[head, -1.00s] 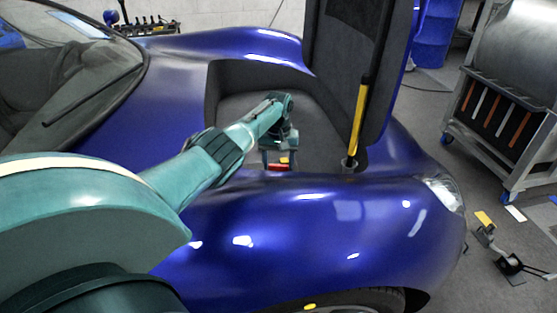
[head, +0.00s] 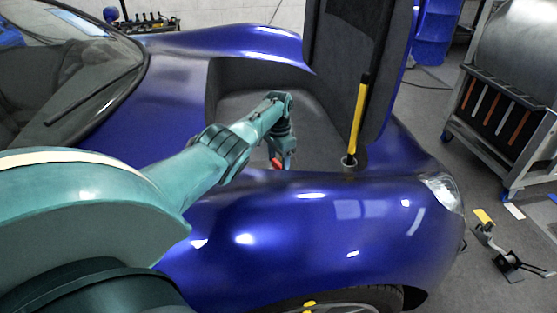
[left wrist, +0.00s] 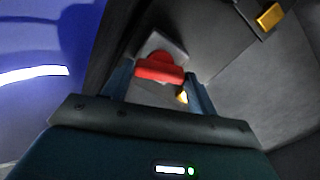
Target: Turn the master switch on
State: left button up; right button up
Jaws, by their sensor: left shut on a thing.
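The red handle of the master switch (left wrist: 158,68) shows in the left wrist view on a pale grey base. A bit of its red (head: 279,162) also shows in the head view, inside the open front compartment of the blue car, mostly hidden by my wrist. My left gripper (left wrist: 160,84) is shut on the red handle, its blue fingers on either side of it. In the head view the gripper (head: 279,160) points down into the compartment. A small yellow piece (left wrist: 182,97) is by the right finger. My right gripper is in neither view.
A yellow-and-black strut (head: 357,120) stands at the compartment's right, by the raised dark lid (head: 338,60). The blue fender (head: 330,220) lies below my arm. A yellow block (left wrist: 270,15) is beyond the gripper. A metal cart (head: 515,85) stands right.

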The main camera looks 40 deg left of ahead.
aim_at(279, 164)
pick_arm(q)
jog(key=shift+w+m, duration=0.1)
jog(key=shift+m, duration=2.1)
jog(key=shift+r, duration=0.1)
jog(key=o, duration=1)
notch_tip(279, 164, up, 13)
jog(key=p, duration=0.5)
jog(key=shift+p, duration=0.4)
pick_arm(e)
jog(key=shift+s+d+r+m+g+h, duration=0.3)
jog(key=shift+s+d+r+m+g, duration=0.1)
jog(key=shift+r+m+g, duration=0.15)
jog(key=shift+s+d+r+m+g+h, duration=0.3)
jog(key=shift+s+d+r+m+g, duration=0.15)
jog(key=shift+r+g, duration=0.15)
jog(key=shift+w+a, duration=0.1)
